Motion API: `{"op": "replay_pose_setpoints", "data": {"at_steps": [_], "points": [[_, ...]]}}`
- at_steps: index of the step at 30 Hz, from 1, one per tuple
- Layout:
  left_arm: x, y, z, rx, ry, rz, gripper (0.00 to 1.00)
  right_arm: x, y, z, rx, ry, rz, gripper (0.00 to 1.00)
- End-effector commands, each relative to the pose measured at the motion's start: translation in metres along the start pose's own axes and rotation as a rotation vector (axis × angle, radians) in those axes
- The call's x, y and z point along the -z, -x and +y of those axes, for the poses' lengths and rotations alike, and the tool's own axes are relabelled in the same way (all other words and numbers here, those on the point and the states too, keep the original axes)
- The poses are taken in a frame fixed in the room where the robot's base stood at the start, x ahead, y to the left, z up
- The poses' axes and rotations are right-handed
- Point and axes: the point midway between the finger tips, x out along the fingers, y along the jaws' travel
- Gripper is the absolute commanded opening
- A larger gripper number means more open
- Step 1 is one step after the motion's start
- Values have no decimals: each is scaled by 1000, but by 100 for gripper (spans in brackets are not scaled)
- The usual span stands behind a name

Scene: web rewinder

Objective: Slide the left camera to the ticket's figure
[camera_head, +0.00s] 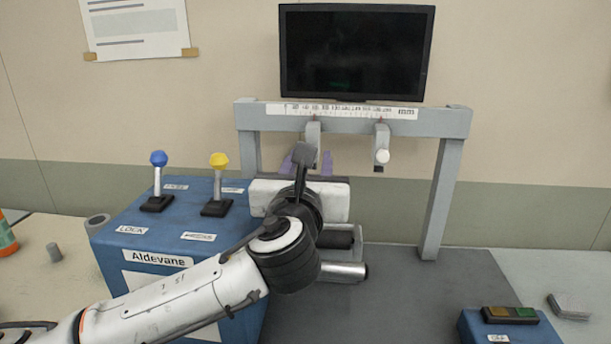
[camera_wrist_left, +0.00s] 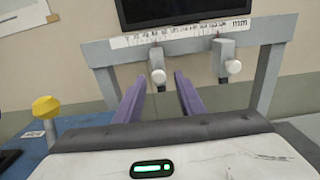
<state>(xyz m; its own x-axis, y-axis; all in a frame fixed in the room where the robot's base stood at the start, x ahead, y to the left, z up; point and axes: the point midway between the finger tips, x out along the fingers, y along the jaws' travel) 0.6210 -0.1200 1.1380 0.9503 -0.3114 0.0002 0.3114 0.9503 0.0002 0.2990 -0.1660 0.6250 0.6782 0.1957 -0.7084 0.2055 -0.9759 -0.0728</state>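Two grey cameras hang from the crossbar of a grey frame. The left camera (camera_head: 313,131) shows its upper part above my arm in the head view; in the left wrist view (camera_wrist_left: 157,62) it has a white knob. The right camera (camera_head: 381,138) also has a white knob. A white scale strip (camera_head: 345,111) runs along the crossbar; its figures are too small to read surely. My left gripper (camera_wrist_left: 160,95) has its purple fingers spread, with nothing between them, pointing toward the left camera from below. My right gripper is out of view.
A dark monitor (camera_head: 357,52) is above the crossbar. A printed sheet (camera_head: 135,27) is on the wall, its text unreadable. A blue console (camera_head: 130,235) with blue- and yellow-knobbed levers stands left. A button box (camera_head: 510,325) is at front right.

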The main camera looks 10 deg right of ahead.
Motion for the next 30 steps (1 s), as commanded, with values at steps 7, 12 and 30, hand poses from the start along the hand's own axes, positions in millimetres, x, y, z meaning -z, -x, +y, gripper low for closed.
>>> {"op": "replay_pose_setpoints", "data": {"at_steps": [7, 12, 30], "points": [[2, 46, 0, 3, 1, 1, 36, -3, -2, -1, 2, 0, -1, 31], [2, 72, 0, 1, 0, 1, 36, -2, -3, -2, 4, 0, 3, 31], [1, 86, 0, -1, 0, 2, 36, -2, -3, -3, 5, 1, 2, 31]]}}
